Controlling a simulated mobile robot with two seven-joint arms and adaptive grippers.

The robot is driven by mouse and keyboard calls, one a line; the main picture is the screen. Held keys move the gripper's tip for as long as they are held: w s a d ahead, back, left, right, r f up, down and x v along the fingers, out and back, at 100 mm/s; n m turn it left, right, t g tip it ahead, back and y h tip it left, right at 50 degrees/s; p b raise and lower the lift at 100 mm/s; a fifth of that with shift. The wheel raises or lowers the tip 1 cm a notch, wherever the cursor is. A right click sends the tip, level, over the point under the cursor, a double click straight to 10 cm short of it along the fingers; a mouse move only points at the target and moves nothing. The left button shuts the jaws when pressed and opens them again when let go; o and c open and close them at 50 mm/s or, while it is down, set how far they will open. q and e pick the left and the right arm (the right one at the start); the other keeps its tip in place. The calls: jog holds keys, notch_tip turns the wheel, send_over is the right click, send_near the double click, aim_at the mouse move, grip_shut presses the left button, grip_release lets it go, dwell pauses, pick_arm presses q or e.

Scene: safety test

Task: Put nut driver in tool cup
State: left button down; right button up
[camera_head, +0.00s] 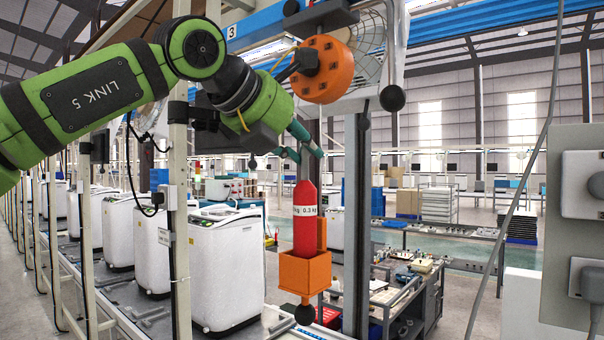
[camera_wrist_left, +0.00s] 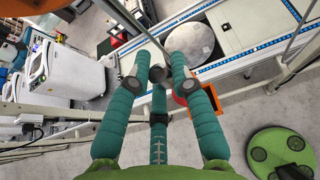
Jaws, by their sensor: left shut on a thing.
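My left gripper (camera_head: 304,148) is in the middle of the head view, teal fingers pointing down. In the left wrist view its fingertips (camera_wrist_left: 159,80) are closed on a small grey cylindrical piece (camera_wrist_left: 158,73), seen nearly end-on; it seems to be the nut driver, mostly hidden. Below the fingers in the head view is a red tapered body (camera_head: 306,232) marked 0.3 kg, with an orange box-shaped part (camera_head: 305,271) around its lower end. My right gripper is not in view.
White washing machines (camera_head: 225,265) stand on a line at left. A tool cart (camera_head: 410,298) with several items stands at the lower right. An orange round unit (camera_head: 320,69) hangs close by my left wrist. A large grey disc (camera_wrist_left: 191,46) lies ahead in the wrist view.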

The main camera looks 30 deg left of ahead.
aim_at(302, 180)
pick_arm(q)
jog(key=shift+f, duration=2)
jog(key=shift+f, duration=0.1)
jog(key=c, duration=1.5)
grip_release()
jog(key=shift+f, duration=0.15)
jog(key=o, duration=0.4)
jog(key=shift+r, duration=0.2)
